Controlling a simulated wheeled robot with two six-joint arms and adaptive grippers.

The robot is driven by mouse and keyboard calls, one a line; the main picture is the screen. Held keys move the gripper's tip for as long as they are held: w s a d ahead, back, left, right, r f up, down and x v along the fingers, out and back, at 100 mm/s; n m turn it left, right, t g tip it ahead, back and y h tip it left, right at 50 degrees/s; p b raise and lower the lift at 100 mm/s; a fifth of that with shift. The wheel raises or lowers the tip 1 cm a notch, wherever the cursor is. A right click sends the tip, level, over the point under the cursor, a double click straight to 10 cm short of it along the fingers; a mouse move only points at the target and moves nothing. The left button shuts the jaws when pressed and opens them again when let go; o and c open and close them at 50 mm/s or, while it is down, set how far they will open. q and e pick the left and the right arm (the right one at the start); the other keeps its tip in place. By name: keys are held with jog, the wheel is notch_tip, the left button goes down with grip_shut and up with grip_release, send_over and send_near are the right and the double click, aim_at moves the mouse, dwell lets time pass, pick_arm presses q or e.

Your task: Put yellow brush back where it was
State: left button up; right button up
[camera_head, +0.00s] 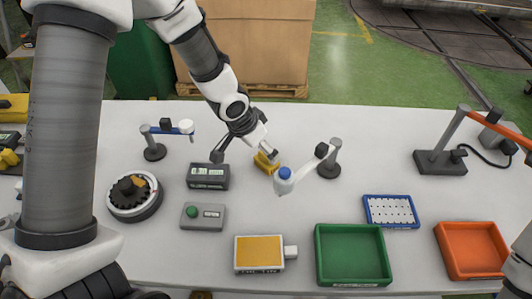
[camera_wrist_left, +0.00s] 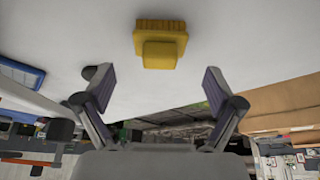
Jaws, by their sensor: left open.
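The yellow brush (camera_head: 264,162) rests on the white table near the middle, just left of a small post with a white arm. It also shows in the left wrist view (camera_wrist_left: 160,45), with its yellow block towards me and its ribbed side beyond. My left gripper (camera_head: 245,156) reaches down from the upper left, close to the brush. In the left wrist view its two fingers (camera_wrist_left: 156,80) are spread wide, with bare table between them. The brush lies just beyond the fingertips, apart from them. My right gripper does not show.
A post with a white arm and blue knob (camera_head: 285,174) stands close right of the brush. A dark display box (camera_head: 208,171) is at left. A green tray (camera_head: 318,255), blue-rimmed rack (camera_head: 391,223) and orange tray (camera_head: 440,244) lie towards the front right.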

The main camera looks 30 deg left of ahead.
pick_arm(q)
jog(key=d+v, duration=0.1)
jog(key=v, duration=0.5)
jog(key=shift+a+r+p, duration=0.2)
jog(key=shift+a+p, duration=0.15)
jog(key=shift+a, duration=0.15)
jog(key=shift+s, duration=0.1)
